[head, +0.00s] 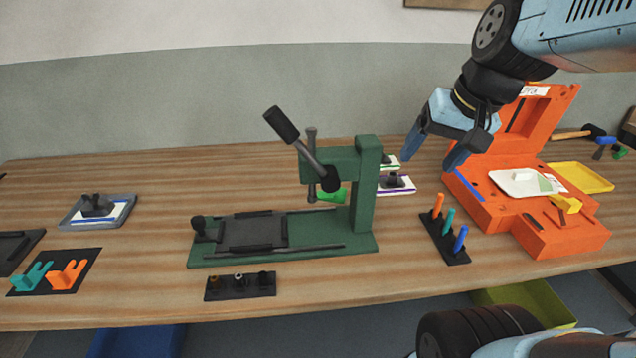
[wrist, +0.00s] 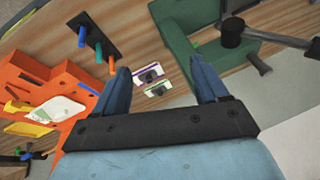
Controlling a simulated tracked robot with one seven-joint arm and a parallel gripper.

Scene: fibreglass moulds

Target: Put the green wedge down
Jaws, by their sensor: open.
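A bright green piece (head: 332,196) lies on the table behind the green press (head: 366,190); the press hides part of it, and I cannot tell for sure that it is the wedge. My gripper (head: 432,160) is open and empty above the table, between the press and the orange mould case (head: 560,237). In the wrist view nothing is held between the fingers of my gripper (wrist: 162,62). Beyond them, apart from the fingers, lie two pale plates with dark knobs (wrist: 150,76). No green wedge shows clearly in the wrist view.
A black stand (head: 445,245) with orange, teal and blue pegs stands before the case. A yellow tray (head: 582,178) is at the right. A grey plate (head: 112,217) and a black mat (head: 84,265) lie at the left. The table left of the press has free room.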

